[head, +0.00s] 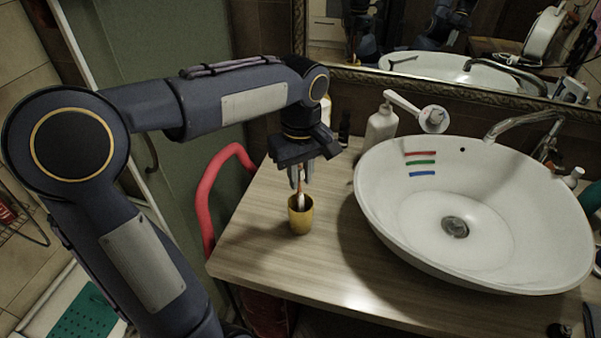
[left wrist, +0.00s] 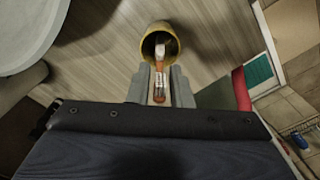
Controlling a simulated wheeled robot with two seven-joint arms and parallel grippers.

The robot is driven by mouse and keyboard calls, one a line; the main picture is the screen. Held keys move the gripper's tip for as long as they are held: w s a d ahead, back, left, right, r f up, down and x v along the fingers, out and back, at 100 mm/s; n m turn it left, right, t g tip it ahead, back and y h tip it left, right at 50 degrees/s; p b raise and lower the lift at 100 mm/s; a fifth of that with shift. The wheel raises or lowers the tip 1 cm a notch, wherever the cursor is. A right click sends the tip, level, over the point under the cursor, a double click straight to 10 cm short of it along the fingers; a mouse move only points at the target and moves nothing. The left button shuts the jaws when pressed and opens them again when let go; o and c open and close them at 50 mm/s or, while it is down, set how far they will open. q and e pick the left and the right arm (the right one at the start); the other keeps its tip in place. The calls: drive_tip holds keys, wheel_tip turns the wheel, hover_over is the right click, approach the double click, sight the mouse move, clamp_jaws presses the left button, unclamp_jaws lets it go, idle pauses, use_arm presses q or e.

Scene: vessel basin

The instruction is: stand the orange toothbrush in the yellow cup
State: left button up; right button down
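The yellow cup (head: 300,222) stands upright near the left part of the wooden counter; its mouth also shows in the left wrist view (left wrist: 148,44). The orange toothbrush (head: 301,199) is nearly upright, its white lower part inside the cup mouth. Its orange end (left wrist: 158,93) reaches up between the fingers of my left gripper (head: 300,182). The gripper points down just above the cup; in the left wrist view, narrow gaps show between its fingers and the toothbrush. Whether the toothbrush touches the cup's bottom is hidden. My right gripper is not seen.
A white basin (head: 390,225) fills the right of the counter (head: 260,250). A soap bottle (head: 381,127) and dark bottle stand behind. A red curved bar (head: 205,195) runs by the counter's left edge. Bare counter lies in front of the cup.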

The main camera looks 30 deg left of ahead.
use_arm(q)
drive_tip(key=shift+o, duration=1.4)
drive_tip(key=shift+r, duration=0.1)
wheel_tip(320, 180, up, 8)
drive_tip(key=shift+f+p, duration=0.2)
drive_tip(key=shift+p, duration=0.1)
drive_tip(key=s+d+f+m+t+h, duration=0.2)
drive_tip(key=s+f+m, duration=0.3)
drive_tip(key=s, duration=0.3)
drive_tip(key=s+d+f+m+t+h, duration=0.1)
drive_tip(key=s+d+f+m+t, duration=0.1)
drive_tip(key=s+f+m, duration=0.3)
drive_tip(key=s+t, duration=0.1)
drive_tip(key=s, duration=0.3)
drive_tip(key=shift+f+t+h, duration=0.3)
drive_tip(key=shift+f+h, duration=0.1)
drive_tip(key=shift+d, duration=0.1)
